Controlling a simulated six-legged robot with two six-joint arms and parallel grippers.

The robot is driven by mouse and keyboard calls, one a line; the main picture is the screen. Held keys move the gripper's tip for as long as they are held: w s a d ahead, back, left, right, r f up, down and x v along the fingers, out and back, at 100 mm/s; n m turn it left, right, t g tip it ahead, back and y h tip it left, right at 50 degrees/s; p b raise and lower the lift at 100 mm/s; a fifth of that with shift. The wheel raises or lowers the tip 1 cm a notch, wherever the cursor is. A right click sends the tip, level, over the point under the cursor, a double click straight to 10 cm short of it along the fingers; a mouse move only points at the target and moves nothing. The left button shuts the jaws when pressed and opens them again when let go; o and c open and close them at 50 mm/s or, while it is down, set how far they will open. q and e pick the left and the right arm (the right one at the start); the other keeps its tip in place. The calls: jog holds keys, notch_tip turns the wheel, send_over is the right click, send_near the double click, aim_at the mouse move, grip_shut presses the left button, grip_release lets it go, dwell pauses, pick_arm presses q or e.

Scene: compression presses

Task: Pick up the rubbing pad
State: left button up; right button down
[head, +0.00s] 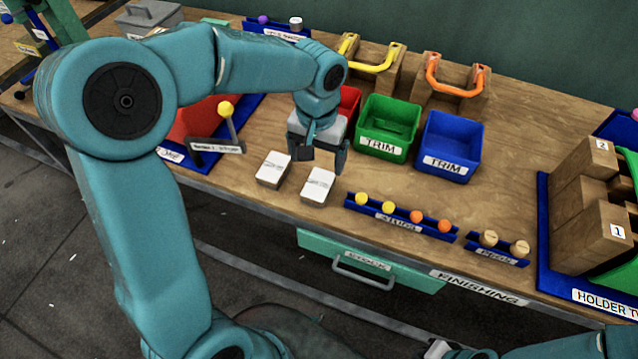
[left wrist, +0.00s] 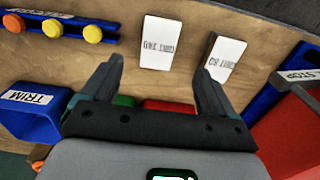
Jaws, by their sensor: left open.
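Two small white-topped blocks lie side by side on the wooden bench, a left one (head: 273,168) and a right one (head: 318,187). Their printing is too small to tell surely which is the rubbing pad. My left gripper (head: 319,158) is open and empty, pointing down above and just behind the right block. In the left wrist view the same two blocks show, one (left wrist: 158,43) ahead between the fingers and one (left wrist: 224,56) ahead of the right finger; the open fingers (left wrist: 158,72) touch neither. Part of my right arm shows at the bottom right of the head view.
Green (head: 388,128) and blue (head: 449,147) bins stand right of my gripper, with a red bin partly hidden behind it. A blue rack (head: 401,222) of yellow and orange knobs lies to the right. A red device with a yellow-knobbed lever (head: 227,110) stands left. A drawer (head: 364,266) is below.

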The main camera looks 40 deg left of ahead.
aim_at(318, 183)
pick_arm(q)
notch_tip(318, 183, down, 3)
jog(key=shift+s+d+r, duration=0.1)
jog(key=shift+d, duration=0.05)
jog(key=shift+s+f, duration=0.1)
jog(key=shift+f, duration=0.5)
jog(key=f, duration=0.5)
jog(key=shift+w+p, duration=0.25)
jog(key=shift+p, duration=0.1)
jog(key=shift+r, duration=0.1)
jog(key=c, duration=1.1)
jog(key=shift+c, duration=0.2)
jog(key=shift+r, duration=0.1)
notch_tip(318, 183, up, 20)
